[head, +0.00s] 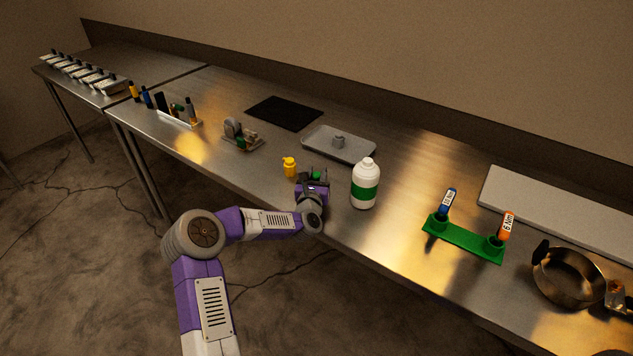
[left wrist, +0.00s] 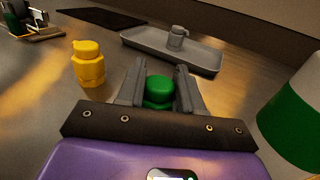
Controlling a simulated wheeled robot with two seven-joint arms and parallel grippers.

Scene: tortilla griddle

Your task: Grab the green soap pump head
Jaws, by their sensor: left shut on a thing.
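The green soap pump head (left wrist: 159,90) is a small rounded green piece between the two grey fingers of my left gripper (left wrist: 158,82). The gripper is shut on it, low over the steel table near its front edge. In the head view the green piece (head: 316,175) shows just beyond my left gripper (head: 314,183). Its underside is hidden, so I cannot tell whether it touches the table. My right gripper is not in view.
A yellow bottle (head: 289,166) stands close on the left, and a white bottle with a green band (head: 365,184) close on the right. A grey tray (head: 357,155) holding a small grey piece (head: 339,142) lies behind. A green holder (head: 465,240) stands farther right.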

